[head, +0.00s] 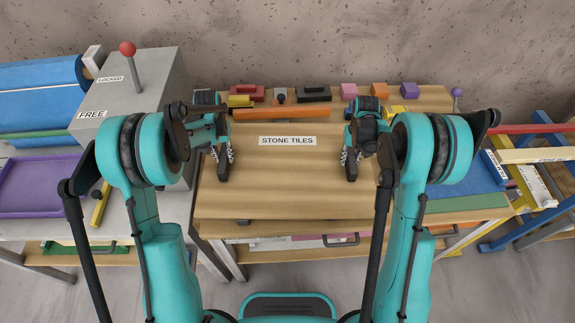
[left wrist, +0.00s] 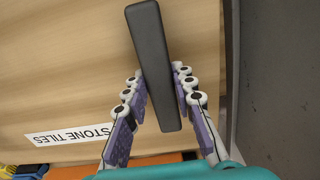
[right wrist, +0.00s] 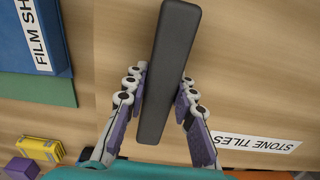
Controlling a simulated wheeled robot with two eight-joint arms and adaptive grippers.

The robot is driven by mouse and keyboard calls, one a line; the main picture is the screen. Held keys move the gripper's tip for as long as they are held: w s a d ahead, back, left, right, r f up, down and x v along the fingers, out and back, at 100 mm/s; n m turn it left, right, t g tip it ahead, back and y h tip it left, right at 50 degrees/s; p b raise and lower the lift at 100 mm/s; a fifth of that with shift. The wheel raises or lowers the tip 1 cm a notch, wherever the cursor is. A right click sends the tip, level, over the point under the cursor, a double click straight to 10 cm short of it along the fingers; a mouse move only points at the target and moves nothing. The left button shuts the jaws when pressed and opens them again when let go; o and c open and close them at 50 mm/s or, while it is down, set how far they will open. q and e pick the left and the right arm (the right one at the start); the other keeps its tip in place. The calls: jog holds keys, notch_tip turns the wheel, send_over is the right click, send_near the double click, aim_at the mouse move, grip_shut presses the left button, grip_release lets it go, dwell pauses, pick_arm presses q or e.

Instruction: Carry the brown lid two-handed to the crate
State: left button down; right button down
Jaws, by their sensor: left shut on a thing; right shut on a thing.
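The brown lid (head: 285,190) is a wide wood-grained board labelled "STONE TILES", with a dark bar handle near each side. It lies level in front of me over the bench; whether it touches what is under it I cannot tell. My left gripper (head: 223,160) is shut on the left handle, and the dark bar (left wrist: 150,60) runs between its fingers in the left wrist view. My right gripper (head: 352,160) is shut on the right handle, whose bar (right wrist: 169,60) shows in the right wrist view. I cannot make out the crate.
A grey box (head: 155,75) with a red-knobbed lever (head: 128,50) stands close at the left. Coloured blocks (head: 349,90) and an orange bar (head: 280,113) lie behind the lid. A purple tray (head: 45,185) is far left. Blue and green sheets (head: 465,201) lie right.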

pick_arm(q)
jog(key=shift+r, duration=0.15)
pick_arm(e)
jog(key=shift+r, duration=0.15)
